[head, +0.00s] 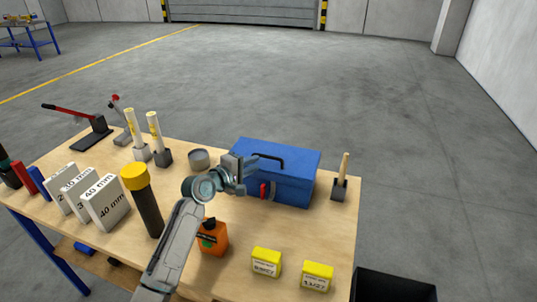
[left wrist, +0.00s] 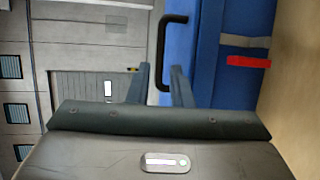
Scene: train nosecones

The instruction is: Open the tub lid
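A blue box (head: 298,165) with a black handle (head: 270,158) on its top and a red latch (head: 263,190) on its front stands at the back right of the wooden table; I take it for the tub. Its lid looks closed. In the left wrist view the handle (left wrist: 161,50) shows at the fingertips, and the red latch (left wrist: 248,61) is at the right. My left gripper (head: 254,173) is at the box's front left, by the handle. Its two fingers (left wrist: 162,80) are apart, with part of the handle in line between them; contact cannot be told. My right gripper is not in view.
Two yellow boxes (head: 266,262) (head: 317,276) stand in front. A brush (head: 342,180) is right of the blue box. A black bin (head: 393,285) is beside the table.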

